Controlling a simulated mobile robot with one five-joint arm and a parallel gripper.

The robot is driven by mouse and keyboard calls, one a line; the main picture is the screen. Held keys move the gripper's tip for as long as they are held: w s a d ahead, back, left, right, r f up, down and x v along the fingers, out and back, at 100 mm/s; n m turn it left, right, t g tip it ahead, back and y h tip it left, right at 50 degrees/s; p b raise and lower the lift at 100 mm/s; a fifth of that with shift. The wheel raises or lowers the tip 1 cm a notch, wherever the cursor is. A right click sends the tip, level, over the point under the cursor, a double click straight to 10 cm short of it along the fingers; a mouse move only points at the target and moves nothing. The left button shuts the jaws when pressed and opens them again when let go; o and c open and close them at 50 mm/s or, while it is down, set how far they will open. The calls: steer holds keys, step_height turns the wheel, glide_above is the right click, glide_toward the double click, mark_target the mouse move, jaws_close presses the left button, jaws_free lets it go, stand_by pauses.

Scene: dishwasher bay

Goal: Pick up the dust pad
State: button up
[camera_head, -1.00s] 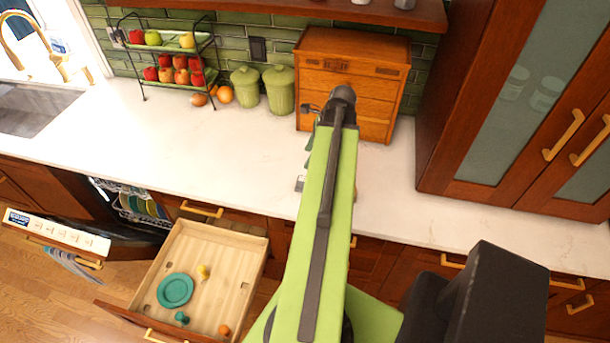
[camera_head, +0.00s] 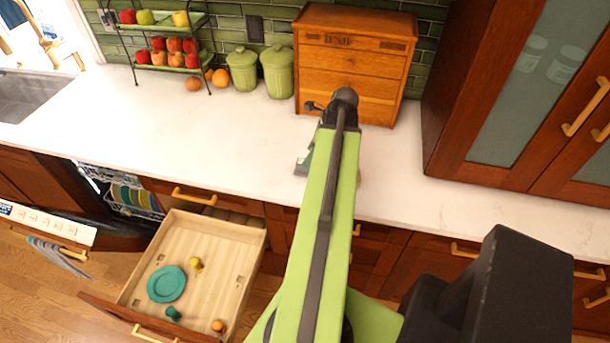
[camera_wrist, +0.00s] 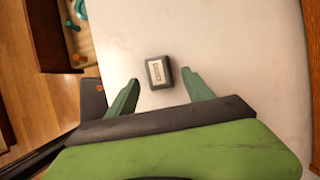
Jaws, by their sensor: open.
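The dust pad, which I take to be the small dark grey block with a pale printed label (camera_wrist: 158,73), lies on the white counter in the wrist view. My gripper (camera_wrist: 161,80) is open, its two green fingers spread wide. The pad sits between and slightly beyond the fingertips, with a gap on each side. I cannot tell the height of the fingers above the counter. In the head view my arm hides the pad, and only part of my gripper shows left of the arm.
A wooden drawer box (camera_head: 354,62) stands at the counter's back, with green canisters (camera_head: 243,70) to its left. Below the counter, an open drawer (camera_head: 235,265) holds a teal plate (camera_head: 166,284) and small items. The dishwasher door (camera_head: 50,225) is open. Counter left of my arm is clear.

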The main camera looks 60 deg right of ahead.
steer(key=shift+w+f, duration=0.1)
steer(key=shift+f, duration=0.1)
steer(key=b+x, duration=0.4)
steer(key=x, duration=0.1)
steer(key=shift+a+f+b, duration=0.1)
steer(key=shift+a+b, duration=0.15)
steer(key=shift+b, duration=0.1)
jaws_close()
steer(key=r+p, duration=0.5)
steer(key=shift+s+d+r+p, duration=0.1)
steer(key=shift+s+r+p, duration=0.2)
steer(key=shift+r+p, duration=0.05)
steer(key=s+d+r+p, duration=0.3)
steer(key=s+r+p, duration=0.2)
steer(key=s, duration=0.5)
steer(key=shift+s+r+p, duration=0.3)
steer(key=shift+r+p, duration=0.05)
